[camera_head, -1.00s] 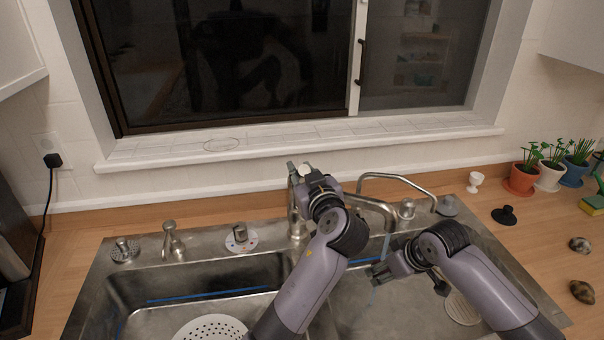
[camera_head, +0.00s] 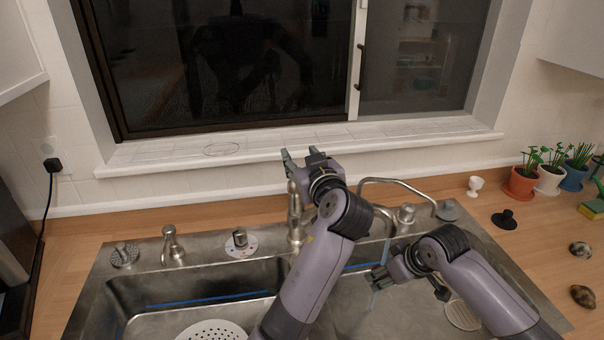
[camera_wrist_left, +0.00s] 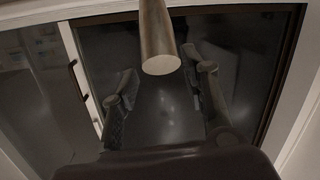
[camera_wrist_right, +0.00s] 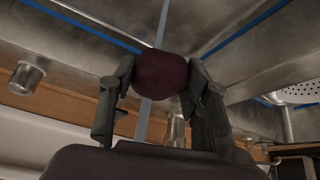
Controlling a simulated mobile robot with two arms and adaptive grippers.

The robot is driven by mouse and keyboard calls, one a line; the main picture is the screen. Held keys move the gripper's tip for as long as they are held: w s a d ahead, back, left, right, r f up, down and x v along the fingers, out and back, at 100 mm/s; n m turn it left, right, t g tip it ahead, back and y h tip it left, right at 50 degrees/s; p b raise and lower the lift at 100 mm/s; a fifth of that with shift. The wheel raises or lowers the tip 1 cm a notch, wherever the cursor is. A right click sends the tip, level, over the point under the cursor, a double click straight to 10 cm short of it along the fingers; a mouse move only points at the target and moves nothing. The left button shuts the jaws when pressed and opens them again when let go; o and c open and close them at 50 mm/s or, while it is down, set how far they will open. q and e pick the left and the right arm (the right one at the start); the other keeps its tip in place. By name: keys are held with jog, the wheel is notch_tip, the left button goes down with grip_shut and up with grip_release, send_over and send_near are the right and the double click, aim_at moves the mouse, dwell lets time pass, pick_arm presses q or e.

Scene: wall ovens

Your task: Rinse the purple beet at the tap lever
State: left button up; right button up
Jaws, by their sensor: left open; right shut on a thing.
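The purple beet (camera_wrist_right: 161,75) is held between the fingers of my right gripper (camera_wrist_right: 160,85). In the head view this gripper (camera_head: 374,278) is low over the right basin, and the beet is hardly visible there. A pale blue streak (camera_wrist_right: 143,122), like running water, lines up with the beet in the right wrist view; I cannot tell whether it touches. My left gripper (camera_head: 291,156) is open above the tap (camera_head: 295,217). In the left wrist view a round metal bar (camera_wrist_left: 160,50), apparently the tap lever, shows between and above the open fingers (camera_wrist_left: 160,90).
The curved spout (camera_head: 385,212) is partly hidden by my left arm. A thin side tap (camera_head: 400,181) stands behind it. A white colander (camera_head: 212,331) sits in the left basin. The window sill (camera_head: 220,150) is close behind my left gripper. Potted plants (camera_head: 522,182) stand at right.

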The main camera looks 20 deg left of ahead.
pick_arm(q)
notch_tip(320, 180, up, 5)
dwell(1.2)
jog(key=shift+r, duration=0.2)
jog(key=shift+r+p, duration=0.15)
jog(key=shift+p, duration=0.25)
jog(key=shift+r+p, duration=0.5)
jog(key=shift+c, duration=0.5)
